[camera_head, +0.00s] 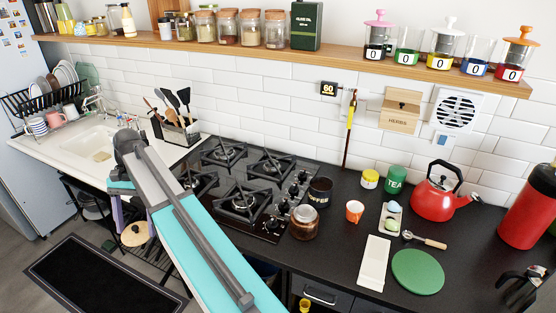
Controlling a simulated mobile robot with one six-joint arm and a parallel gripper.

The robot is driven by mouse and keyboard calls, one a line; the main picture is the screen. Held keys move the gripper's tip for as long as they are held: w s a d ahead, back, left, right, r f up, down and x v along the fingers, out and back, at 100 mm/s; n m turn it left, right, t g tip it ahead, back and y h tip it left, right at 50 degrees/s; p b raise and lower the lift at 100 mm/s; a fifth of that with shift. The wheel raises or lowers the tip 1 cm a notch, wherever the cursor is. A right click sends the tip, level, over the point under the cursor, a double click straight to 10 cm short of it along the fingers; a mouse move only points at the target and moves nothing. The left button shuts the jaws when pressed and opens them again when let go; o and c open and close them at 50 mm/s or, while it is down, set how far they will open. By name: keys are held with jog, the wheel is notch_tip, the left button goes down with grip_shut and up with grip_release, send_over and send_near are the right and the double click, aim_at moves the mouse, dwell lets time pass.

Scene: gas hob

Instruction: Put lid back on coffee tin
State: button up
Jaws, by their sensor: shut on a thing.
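The coffee tin (320,192) is a black tin with pale lettering. It stands upright on the black counter just right of the hob, and its top looks dark with no lid visible on it. A round tan lid (136,239) with a small dark knob is at my gripper (133,224), far left of the tin and in front of the counter. My gripper has purple fingers and is shut on the lid, apart from the tin. Part of the gripper is hidden behind my arm.
A brown glass jar (305,222) stands close in front of the tin. An orange-and-white cup (354,211), a yellow-labelled jar (370,179) and a green tea tin (396,179) stand to its right. The gas hob (240,200) lies to its left. A shelf (200,45) runs above.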

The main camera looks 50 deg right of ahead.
dwell(0.4)
jog(key=s+d+r+m+t+p, duration=0.15)
jog(key=d+m, duration=0.25)
jog(key=d, duration=0.7)
jog(key=s+d+m+t+p, duration=0.25)
jog(key=d+m, duration=0.25)
jog(key=d, duration=0.5)
jog(key=s+d+r+m+t+p, duration=0.1)
jog(key=s+d+m+p, duration=0.2)
jog(key=d, duration=0.8)
jog(key=s+d+r+m+t+h+p, duration=0.1)
jog(key=s+d+m+h+p, duration=0.1)
jog(key=s+d+m, duration=0.5)
jog(key=s+d+r+m+t+h+p, duration=0.1)
jog(key=s+d+m+p, duration=0.4)
jog(key=s+d, duration=0.9)
jog(key=d+m, duration=0.1)
jog(key=d, duration=0.3)
jog(key=shift+d+r+m+h, duration=0.2)
jog(key=shift+d+m+h, duration=0.1)
jog(key=shift+m+h, duration=0.1)
jog(key=shift+f, duration=0.1)
notch_tip(320, 180, down, 6)
jog(key=b, duration=0.4)
